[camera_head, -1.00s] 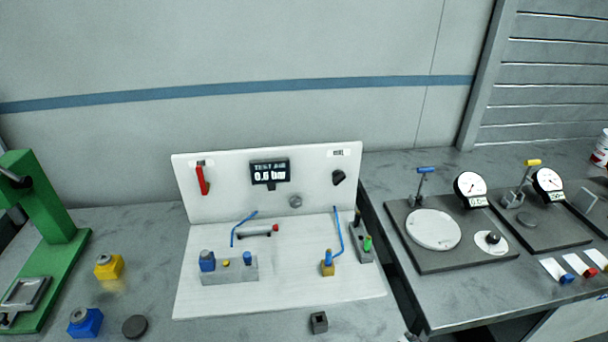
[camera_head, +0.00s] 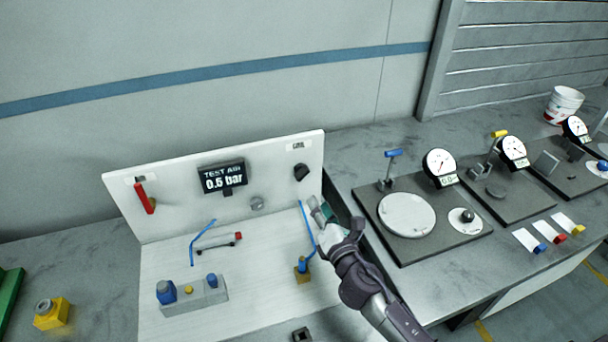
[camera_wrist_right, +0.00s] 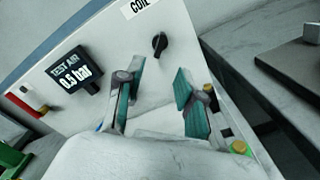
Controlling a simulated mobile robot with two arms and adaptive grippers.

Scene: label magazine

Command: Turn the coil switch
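The coil switch is a black rotary knob (camera_head: 301,172) on the right part of the white upright panel (camera_head: 250,150), below a small label. In the right wrist view the black knob (camera_wrist_right: 160,43) sits under a label reading COIL, with its pointer tilted. My right gripper (camera_head: 322,208) is in front of the panel, below and slightly right of the knob, apart from it. In the right wrist view its two teal-padded fingers (camera_wrist_right: 158,98) are spread with nothing between them, and the knob shows beyond their gap. My left gripper is not in view.
The panel carries a red lever (camera_head: 145,198) and a display (camera_head: 222,177) reading 0.5 bar. A grey block with blue fittings (camera_head: 195,295), a small cylinder (camera_head: 215,242) and blue tubes stand on the white base. Dial gauges (camera_head: 440,165) stand on the right bench.

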